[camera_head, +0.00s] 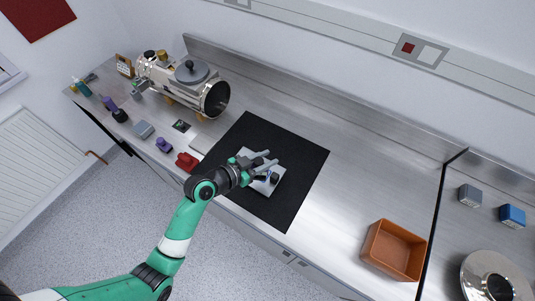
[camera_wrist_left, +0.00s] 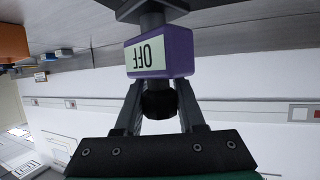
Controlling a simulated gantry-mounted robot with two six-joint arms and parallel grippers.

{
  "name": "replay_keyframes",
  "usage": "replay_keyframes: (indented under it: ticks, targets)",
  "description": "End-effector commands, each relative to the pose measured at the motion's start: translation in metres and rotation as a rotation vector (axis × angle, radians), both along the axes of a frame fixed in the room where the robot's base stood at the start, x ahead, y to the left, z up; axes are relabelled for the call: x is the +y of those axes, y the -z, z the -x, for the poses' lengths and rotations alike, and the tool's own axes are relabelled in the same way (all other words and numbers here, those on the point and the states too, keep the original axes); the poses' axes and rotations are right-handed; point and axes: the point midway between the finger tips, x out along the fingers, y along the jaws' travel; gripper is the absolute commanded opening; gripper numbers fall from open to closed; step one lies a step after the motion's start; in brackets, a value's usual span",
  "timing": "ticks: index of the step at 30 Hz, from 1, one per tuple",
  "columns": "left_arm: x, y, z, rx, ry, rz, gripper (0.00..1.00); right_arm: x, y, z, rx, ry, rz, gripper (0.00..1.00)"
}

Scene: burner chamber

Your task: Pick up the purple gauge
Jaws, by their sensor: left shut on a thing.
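A purple gauge (camera_wrist_left: 160,52) with a pale label reading OFF, upside down in the picture, shows in the left wrist view. A black round part at its end lies between the fingertips of my left gripper (camera_wrist_left: 160,98), which is shut on it. A dark stem joins the gauge's other end to a dark grey piece (camera_wrist_left: 150,8) at the picture's top edge. In the head view my left gripper (camera_head: 262,166) is over a grey plate (camera_head: 264,186) on the black mat (camera_head: 294,155); I cannot make out the gauge there. My right gripper is not in view.
A metal burner chamber (camera_head: 185,82) stands at the back left. A red piece (camera_head: 187,161), a small purple piece (camera_head: 163,145) and a grey block (camera_head: 143,130) line the front edge. An orange bin (camera_head: 394,250) stands at right. The worktop between mat and bin is clear.

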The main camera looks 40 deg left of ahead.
Motion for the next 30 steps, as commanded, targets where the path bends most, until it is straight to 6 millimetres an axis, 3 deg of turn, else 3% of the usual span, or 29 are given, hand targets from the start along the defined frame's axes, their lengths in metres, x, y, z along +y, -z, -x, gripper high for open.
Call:
replay_keyframes:
  ticks: [1,2,6,12,26,30]
  targets:
    - [-0.008,-0.021,0.009,-0.004,0.003,-0.002,0.0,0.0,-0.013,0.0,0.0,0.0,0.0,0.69]
    - [-0.013,-0.026,0.016,-0.002,0.004,-0.001,0.0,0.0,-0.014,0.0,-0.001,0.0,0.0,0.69]
    - [-0.038,-0.039,0.049,0.0,0.004,0.001,0.0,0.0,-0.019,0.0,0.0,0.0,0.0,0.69]
    - [-0.058,-0.053,0.076,0.0,0.003,0.0,0.0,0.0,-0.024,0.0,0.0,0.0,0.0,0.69]
    - [-0.061,-0.055,0.082,-0.002,0.0,0.0,0.0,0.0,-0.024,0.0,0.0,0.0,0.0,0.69]
    - [-0.049,-0.051,0.09,0.001,-0.024,0.002,0.0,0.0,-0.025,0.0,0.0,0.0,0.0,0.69]
